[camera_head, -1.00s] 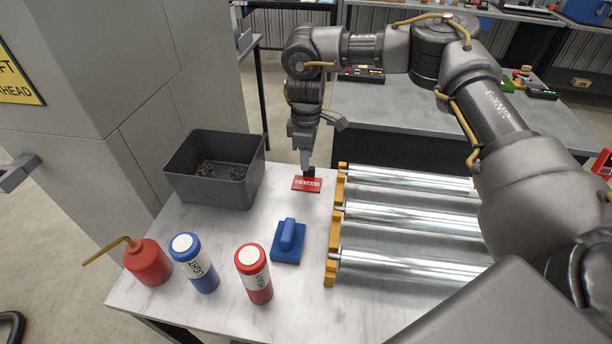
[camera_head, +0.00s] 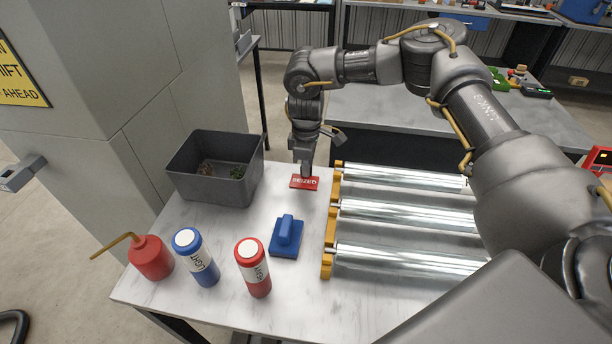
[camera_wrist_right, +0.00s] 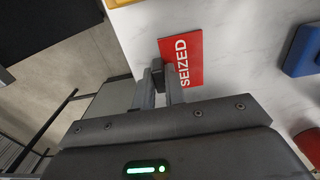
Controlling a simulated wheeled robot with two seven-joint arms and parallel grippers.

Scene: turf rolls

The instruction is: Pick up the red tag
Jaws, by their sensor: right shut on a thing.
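The red tag (camera_head: 304,182), marked "SEIZED" in white, is at the back edge of the marble-topped table, left of the metal rollers. My right gripper (camera_head: 306,172) points down at the tag's far edge. In the right wrist view the tag (camera_wrist_right: 182,60) lies at the fingertips, and my right gripper (camera_wrist_right: 160,72) is shut on its edge. The tag looks flat and at or very near the table top; I cannot tell whether it is clear of it. My left gripper is not in view.
A grey bin (camera_head: 215,168) with small items stands left of the tag. A blue block with a handle (camera_head: 286,236), a red bottle (camera_head: 253,268), a blue bottle (camera_head: 196,257) and a red squeeze bottle (camera_head: 150,257) stand nearer. Rollers (camera_head: 405,215) in yellow holders lie to the right.

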